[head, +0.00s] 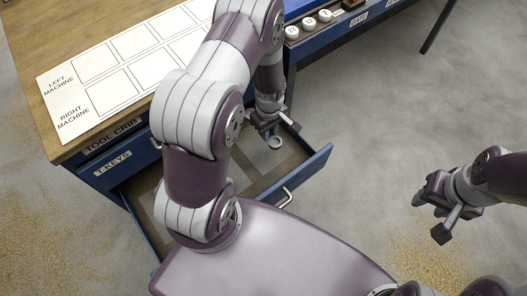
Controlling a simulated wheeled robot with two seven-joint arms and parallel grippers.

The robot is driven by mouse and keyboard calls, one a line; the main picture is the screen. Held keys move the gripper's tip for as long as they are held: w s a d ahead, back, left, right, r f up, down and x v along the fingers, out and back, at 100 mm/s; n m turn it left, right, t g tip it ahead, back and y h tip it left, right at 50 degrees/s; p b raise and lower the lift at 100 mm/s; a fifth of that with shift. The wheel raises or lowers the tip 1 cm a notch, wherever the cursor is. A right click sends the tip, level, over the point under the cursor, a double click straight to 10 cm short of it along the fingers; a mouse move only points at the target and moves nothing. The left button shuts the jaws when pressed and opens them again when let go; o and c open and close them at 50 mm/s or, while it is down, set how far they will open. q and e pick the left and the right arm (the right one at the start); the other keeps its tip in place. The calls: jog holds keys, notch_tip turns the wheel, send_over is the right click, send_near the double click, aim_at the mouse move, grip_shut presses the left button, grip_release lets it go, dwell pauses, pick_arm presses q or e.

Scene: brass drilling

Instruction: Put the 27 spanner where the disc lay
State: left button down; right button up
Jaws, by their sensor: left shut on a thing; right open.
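My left gripper (273,123) is over the open drawer (315,166) and shut on a grey tool with a ring-shaped end. This looks like the spanner (275,142); its ring shows just below the fingers, and no size mark is readable. The rest of it is hidden by the gripper and arm. I cannot tell whether it touches the drawer floor. My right gripper (431,216) is open and empty, above the floor at the right. I cannot tell which spot the disc lay in.
A white board (72,85) with outlined boxes, marked LEFT MACHINE and RIGHT MACHINE, lies on the wooden bench (28,33). White labelled round pieces (308,22) stand at the blue bench's edge. My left arm covers part of the board and drawer.

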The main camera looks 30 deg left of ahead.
aim_at(268, 151)
pick_arm(q)
notch_tip(268, 151, down, 9)
jog(key=shift+w+f+b, duration=0.1)
jog(key=shift+f+b, duration=0.1)
jog(key=shift+b, duration=0.7)
jog(key=shift+f, duration=0.2)
jog(key=c, duration=1)
grip_release()
jog(key=shift+r, duration=0.1)
